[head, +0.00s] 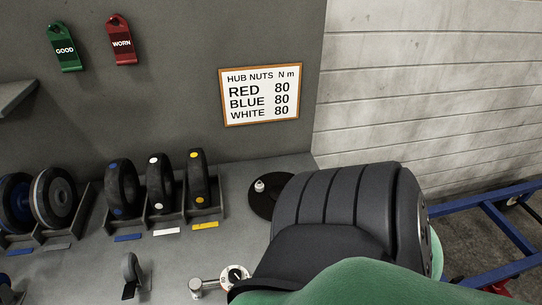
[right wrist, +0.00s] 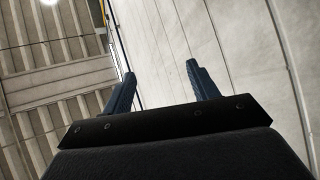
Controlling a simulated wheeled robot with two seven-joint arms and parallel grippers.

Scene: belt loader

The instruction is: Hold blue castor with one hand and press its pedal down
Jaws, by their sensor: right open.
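I cannot pick out a blue castor for certain in the head view. A small grey wheel on a dark bracket (head: 131,270) stands on the grey bench at the lower left, and I see no blue on it. A partly cut-off item with some blue (head: 5,285) shows at the bottom left corner. No pedal can be made out clearly. My right gripper (right wrist: 161,70) is open and empty in the right wrist view, its two dark blue fingers apart with only wall and ceiling beyond. My left gripper is not in view.
Wheels (head: 122,188) stand in racks at left, with blue, white and yellow labels. A nut sign (head: 260,95) and GOOD and WORN tags (head: 65,46) are on the panel. A dial tool (head: 234,277) lies on the bench. A blue frame (head: 505,235) stands at right.

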